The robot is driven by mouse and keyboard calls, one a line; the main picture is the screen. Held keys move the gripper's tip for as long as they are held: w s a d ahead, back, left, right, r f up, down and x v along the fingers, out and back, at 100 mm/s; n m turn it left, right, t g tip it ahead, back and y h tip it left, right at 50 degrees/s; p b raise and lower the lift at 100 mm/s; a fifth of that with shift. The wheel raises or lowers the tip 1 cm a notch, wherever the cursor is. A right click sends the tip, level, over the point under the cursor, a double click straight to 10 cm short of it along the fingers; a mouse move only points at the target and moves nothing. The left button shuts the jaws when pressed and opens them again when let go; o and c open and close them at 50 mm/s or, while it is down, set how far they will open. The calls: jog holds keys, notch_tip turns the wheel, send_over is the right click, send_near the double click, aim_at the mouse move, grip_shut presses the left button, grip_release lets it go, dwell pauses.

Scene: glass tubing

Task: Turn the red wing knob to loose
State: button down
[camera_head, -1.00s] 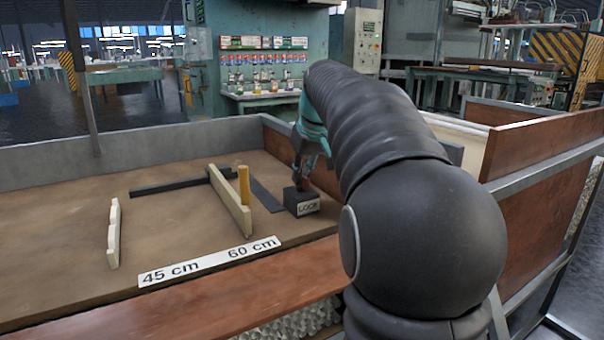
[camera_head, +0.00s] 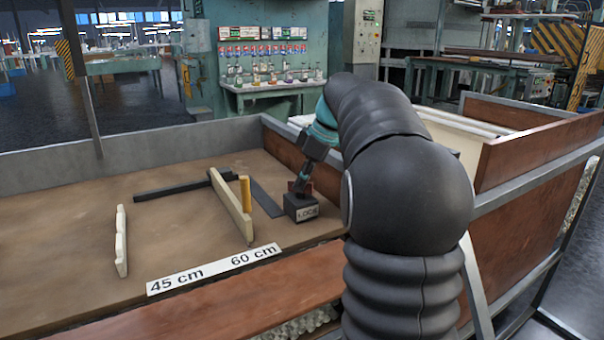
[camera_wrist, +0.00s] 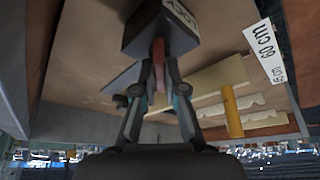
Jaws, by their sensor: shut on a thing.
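The red wing knob (camera_wrist: 158,52) stands on a dark block (camera_wrist: 135,32) with a white label, whose lettering is too small to read surely. In the wrist view my gripper (camera_wrist: 158,64) is shut on the knob, with one finger on each side of it. In the head view the block (camera_head: 301,208) sits at the right end of the brown board, and the knob (camera_head: 294,187) is partly hidden by my gripper (camera_head: 301,184). My gripper reaches it from above, leaning to the right. The knob's exact turn angle is hard to tell.
A yellow post (camera_head: 245,194) stands beside a cream strip (camera_head: 232,208) left of the block. A dark flat bar (camera_head: 265,198) lies between. A second cream strip (camera_head: 121,241) is farther left. A 45 cm and 60 cm scale (camera_head: 214,269) runs along the front. A wooden wall rises behind.

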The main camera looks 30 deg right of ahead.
jog(key=n+g+p, duration=0.1)
jog(key=n, duration=0.2)
jog(key=shift+w+n+y, duration=0.15)
jog(key=shift+n+y, duration=0.25)
jog(key=n+g, duration=0.2)
jog(key=n, duration=0.3)
dwell(0.4)
jog(key=c, duration=1.2)
grip_release()
jog(key=shift+c, duration=0.2)
jog(key=shift+r, duration=0.1)
jog(key=v, duration=0.7)
jog(key=shift+w, duration=0.2)
jog(key=shift+d+r, duration=0.15)
